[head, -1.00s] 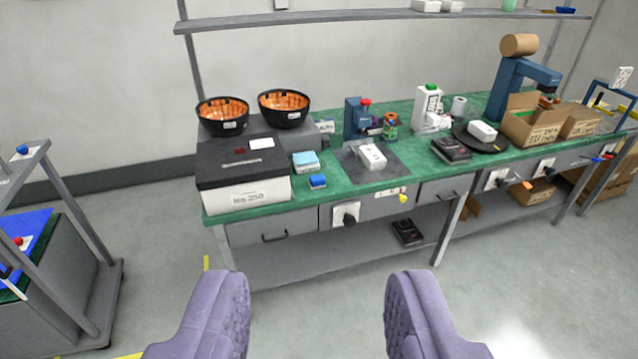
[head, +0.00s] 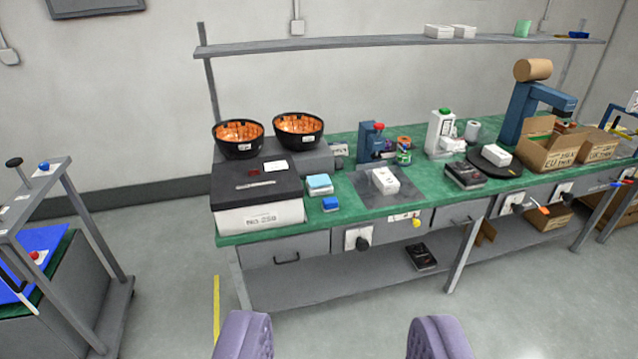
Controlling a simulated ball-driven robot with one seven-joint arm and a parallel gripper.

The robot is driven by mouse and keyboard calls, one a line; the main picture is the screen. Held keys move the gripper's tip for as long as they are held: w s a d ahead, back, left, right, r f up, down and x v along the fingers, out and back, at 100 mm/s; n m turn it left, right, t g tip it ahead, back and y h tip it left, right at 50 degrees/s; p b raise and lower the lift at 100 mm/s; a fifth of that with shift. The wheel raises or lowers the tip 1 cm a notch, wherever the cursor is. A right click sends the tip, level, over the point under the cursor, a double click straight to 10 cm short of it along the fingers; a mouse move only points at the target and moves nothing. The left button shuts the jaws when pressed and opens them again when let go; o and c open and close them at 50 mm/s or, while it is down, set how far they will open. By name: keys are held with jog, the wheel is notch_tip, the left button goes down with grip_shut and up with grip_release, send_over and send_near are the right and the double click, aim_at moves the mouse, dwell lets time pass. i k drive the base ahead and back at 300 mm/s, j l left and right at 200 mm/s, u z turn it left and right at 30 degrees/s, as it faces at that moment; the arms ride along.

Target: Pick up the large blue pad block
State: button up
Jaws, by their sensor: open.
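A light blue pad block (head: 319,185) lies on the green-topped bench (head: 352,216), right of a white box with a black lid. It is the larger of two blue blocks there. My gripper (head: 342,335) shows as two purple padded fingers at the bottom of the view. They are wide apart with nothing between them, well short of the bench.
The black-lidded box (head: 258,217) stands left of the blocks, with two dark bowls of orange parts (head: 238,138) behind. A grey mat (head: 405,203) with a white item lies to the right. An overhead shelf (head: 400,43) runs behind. A grey cart (head: 115,285) stands at left; the floor ahead is clear.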

aim_at(329, 205)
jog(key=i+l+u, duration=0.1)
jog(key=i, duration=0.4)
jog(key=i+l+u, duration=0.1)
jog(key=i, duration=0.45)
jog(key=i+l+u, duration=0.1)
jog(key=i+l, duration=0.2)
jog(key=i, duration=0.2)
jog(key=i+l+u, duration=0.1)
jog(key=i+l, duration=0.15)
jog(key=i, duration=0.25)
jog(key=i+l, duration=0.3)
jog(key=i, duration=0.2)
jog(key=i+l+u, duration=0.15)
jog(key=i+l, duration=0.15)
jog(key=i, duration=0.2)
